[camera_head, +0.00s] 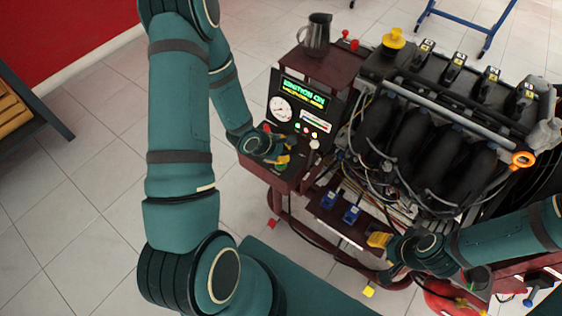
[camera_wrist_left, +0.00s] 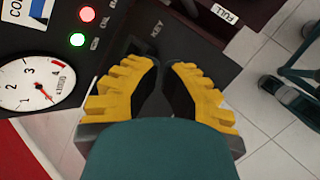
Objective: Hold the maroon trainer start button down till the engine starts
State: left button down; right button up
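The maroon trainer (camera_head: 262,174) has a dark control panel with a display (camera_head: 304,92) reading "IGNITION ON". My left gripper (camera_head: 285,160) is low at the panel's front in the head view. In the left wrist view its yellow fingers (camera_wrist_left: 166,66) point at the dark panel near the label "KEY", tips close with a narrow gap. I cannot tell whether anything is between them. I cannot make out the start button; the fingers may hide it. My right gripper (camera_head: 379,240) is at the trainer's lower front, its finger gap unclear.
A round gauge (camera_wrist_left: 38,84) and lit red (camera_wrist_left: 87,14) and green (camera_wrist_left: 77,40) lamps are on the panel. A metal jug (camera_head: 315,36) stands on top. The engine (camera_head: 430,130) with hoses fills the right. Tiled floor (camera_head: 90,190) is clear at left.

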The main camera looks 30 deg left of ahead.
pick_arm(q)
jog(key=shift+f, duration=0.2)
dwell(0.6)
jog(key=shift+f, duration=0.25)
jog(key=shift+f, duration=0.5)
dwell(2.9)
jog(key=shift+r+p, duration=0.85)
jog(key=shift+r, duration=0.1)
notch_tip(320, 180, up, 5)
jog(key=p, duration=0.4)
jog(key=shift+p, duration=0.3)
